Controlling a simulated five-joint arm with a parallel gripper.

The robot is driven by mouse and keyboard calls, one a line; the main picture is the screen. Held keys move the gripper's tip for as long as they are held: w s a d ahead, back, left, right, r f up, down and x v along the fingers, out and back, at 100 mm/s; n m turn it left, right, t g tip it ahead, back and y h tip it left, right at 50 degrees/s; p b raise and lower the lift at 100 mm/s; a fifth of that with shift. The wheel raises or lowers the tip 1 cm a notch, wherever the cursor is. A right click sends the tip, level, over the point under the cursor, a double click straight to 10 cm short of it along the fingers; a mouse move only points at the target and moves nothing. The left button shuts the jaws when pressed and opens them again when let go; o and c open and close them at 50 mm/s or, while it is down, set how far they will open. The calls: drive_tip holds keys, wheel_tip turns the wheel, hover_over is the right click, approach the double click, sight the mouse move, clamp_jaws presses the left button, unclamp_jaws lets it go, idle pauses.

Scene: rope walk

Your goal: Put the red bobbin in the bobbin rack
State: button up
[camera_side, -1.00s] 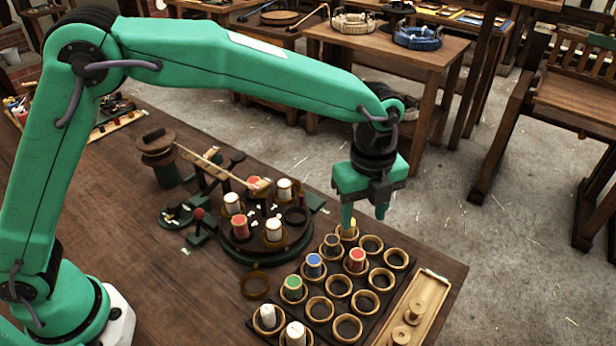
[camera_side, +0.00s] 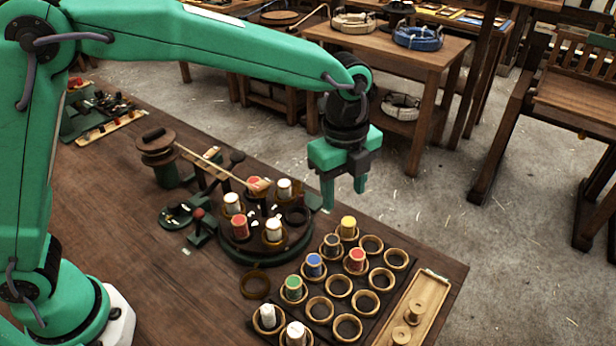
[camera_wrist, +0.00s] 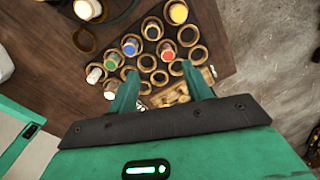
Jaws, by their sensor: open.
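The bobbin rack (camera_side: 378,296) is a dark board with rows of wooden rings at the front right of the bench. One red bobbin (camera_side: 356,258) stands in a ring there; it also shows in the wrist view (camera_wrist: 167,51). Two more red-topped bobbins stand on the round dark carousel, one at its front left (camera_side: 239,227) and one at its back (camera_side: 253,185), the latter partly behind a wooden arm. My gripper (camera_side: 344,200) is open and empty, in the air above and behind the rack, pointing down. It touches no bobbin.
The rack also holds yellow (camera_side: 348,226), blue (camera_side: 314,264), green (camera_side: 293,286) and white bobbins; several rings are empty. White bobbins stand on the carousel (camera_side: 268,250). A loose ring (camera_side: 255,284) lies left of the rack, and a wooden tray (camera_side: 420,300) lies along its right.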

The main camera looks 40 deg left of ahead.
drive_tip(key=s+a+r+n+t, duration=0.1)
drive_tip(key=s+a+r+n, duration=0.35)
drive_tip(key=a, duration=0.35)
drive_tip(key=s+a+r+n+t, duration=0.1)
drive_tip(key=s+a+r+n, duration=0.25)
drive_tip(key=a+n, duration=0.35)
drive_tip(key=s+a+f+n+t, duration=0.1)
drive_tip(key=s+a+n+t, duration=0.2)
drive_tip(key=s+a+n, duration=0.7)
drive_tip(key=shift+s+a+n, duration=0.35)
drive_tip(key=shift+s+a, duration=0.05)
drive_tip(key=shift+s, duration=0.6)
